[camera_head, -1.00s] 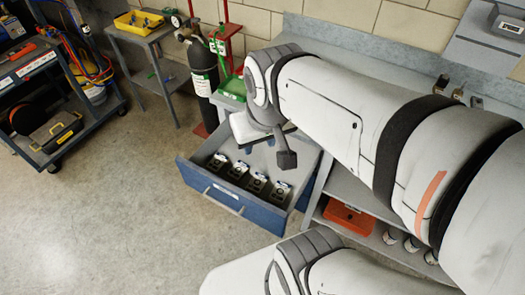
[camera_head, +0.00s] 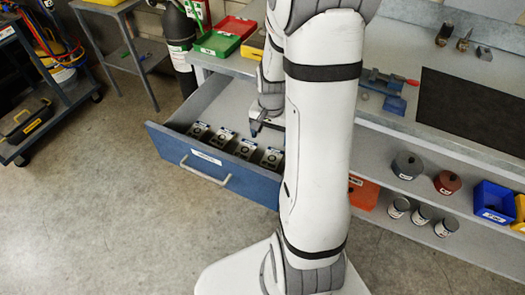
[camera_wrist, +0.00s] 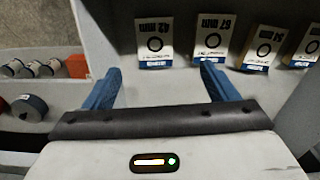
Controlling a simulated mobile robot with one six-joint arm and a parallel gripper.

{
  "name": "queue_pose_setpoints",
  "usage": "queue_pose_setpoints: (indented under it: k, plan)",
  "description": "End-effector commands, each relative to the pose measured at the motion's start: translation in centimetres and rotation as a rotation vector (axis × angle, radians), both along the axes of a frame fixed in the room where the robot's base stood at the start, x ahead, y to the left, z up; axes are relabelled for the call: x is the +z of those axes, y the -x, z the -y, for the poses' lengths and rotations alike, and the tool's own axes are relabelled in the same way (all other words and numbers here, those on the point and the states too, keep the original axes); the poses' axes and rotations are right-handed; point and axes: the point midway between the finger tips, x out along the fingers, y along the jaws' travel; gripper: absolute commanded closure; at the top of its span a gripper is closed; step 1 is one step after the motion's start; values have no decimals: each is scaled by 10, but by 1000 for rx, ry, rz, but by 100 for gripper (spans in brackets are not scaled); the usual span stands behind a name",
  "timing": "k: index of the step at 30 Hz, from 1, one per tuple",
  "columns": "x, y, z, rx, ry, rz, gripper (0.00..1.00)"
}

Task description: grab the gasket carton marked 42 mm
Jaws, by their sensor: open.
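The gasket carton marked 42 mm (camera_wrist: 154,43) is a small white box with a black ring and a blue band. It lies in the open blue drawer (camera_head: 216,171), leftmost in the wrist view, its print upside down. In the head view it is the rightmost carton (camera_head: 271,158) of the row. My gripper (camera_wrist: 161,67) is open and empty. Its two blue fingers stand apart, and the carton shows just beyond and between the fingertips. In the head view my gripper (camera_head: 262,126) is over the drawer, partly hidden by my arm.
Other cartons lie beside it in a row: one (camera_wrist: 212,38), one (camera_wrist: 262,46) and one cut off at the edge (camera_wrist: 306,48). The drawer walls surround them. A shelf with cans (camera_head: 421,214) is to the right of the drawer. The workbench (camera_head: 385,55) is above.

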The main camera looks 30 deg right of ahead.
Motion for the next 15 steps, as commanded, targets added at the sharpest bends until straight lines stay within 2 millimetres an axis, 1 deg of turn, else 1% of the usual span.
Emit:
queue_pose_setpoints:
  k: [1,3,15]
  plan:
    - [-18,0,4,-22,-3,-10,20]
    - [-28,-1,7,-43,-5,-15,20]
    - [-73,1,8,-54,-7,-21,20]
